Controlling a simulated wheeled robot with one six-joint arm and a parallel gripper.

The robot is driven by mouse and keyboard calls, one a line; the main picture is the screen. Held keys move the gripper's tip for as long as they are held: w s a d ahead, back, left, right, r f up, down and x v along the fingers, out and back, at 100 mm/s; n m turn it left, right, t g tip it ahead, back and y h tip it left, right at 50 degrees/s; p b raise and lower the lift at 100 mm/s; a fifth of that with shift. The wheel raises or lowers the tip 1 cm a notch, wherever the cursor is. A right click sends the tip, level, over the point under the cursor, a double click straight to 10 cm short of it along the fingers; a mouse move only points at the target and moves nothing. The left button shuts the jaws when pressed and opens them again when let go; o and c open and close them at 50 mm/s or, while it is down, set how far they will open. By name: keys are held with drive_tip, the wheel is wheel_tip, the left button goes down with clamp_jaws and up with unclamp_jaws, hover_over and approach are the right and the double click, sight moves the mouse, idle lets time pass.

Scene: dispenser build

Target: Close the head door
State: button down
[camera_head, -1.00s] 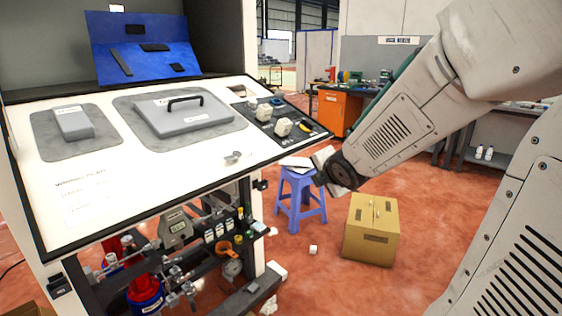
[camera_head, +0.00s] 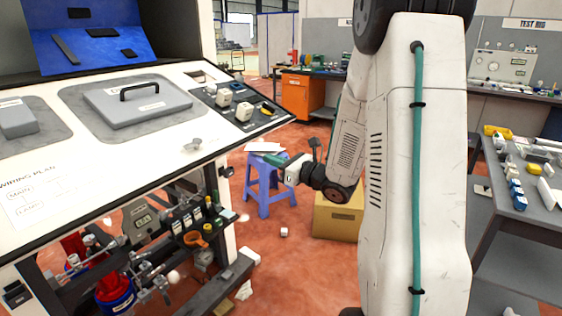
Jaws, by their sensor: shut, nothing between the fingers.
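A white sloped panel (camera_head: 40,165) with a dark rim and printed "wiring plan" text fills the left side, at the front of a tall cabinet. It looks like the head door, lying open, though I cannot be sure. A grey lid with a black handle (camera_head: 140,103), a smaller grey block (camera_head: 17,118) and several knobs (camera_head: 243,111) sit on its face. My gripper (camera_head: 279,161) is seen small and partly side-on, right of the panel's lower right corner and apart from it. It is shut and empty, in line with the blue stool behind.
A blue stool (camera_head: 263,190) and a cardboard box (camera_head: 336,222) stand on the red floor. Pipes and valves (camera_head: 150,225) fill the frame below the panel. A grey workbench (camera_head: 505,185) with parts is at right; an orange cabinet (camera_head: 298,95) stands behind.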

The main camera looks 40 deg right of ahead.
drive_tip(key=shift+w+a+r, duration=0.3)
drive_tip(key=shift+w+r, duration=0.6)
drive_tip(key=shift+r, duration=0.1)
drive_tip(key=shift+w+a+r, duration=0.25)
drive_tip(key=shift+w+r, duration=0.6)
drive_tip(key=shift+r, duration=0.1)
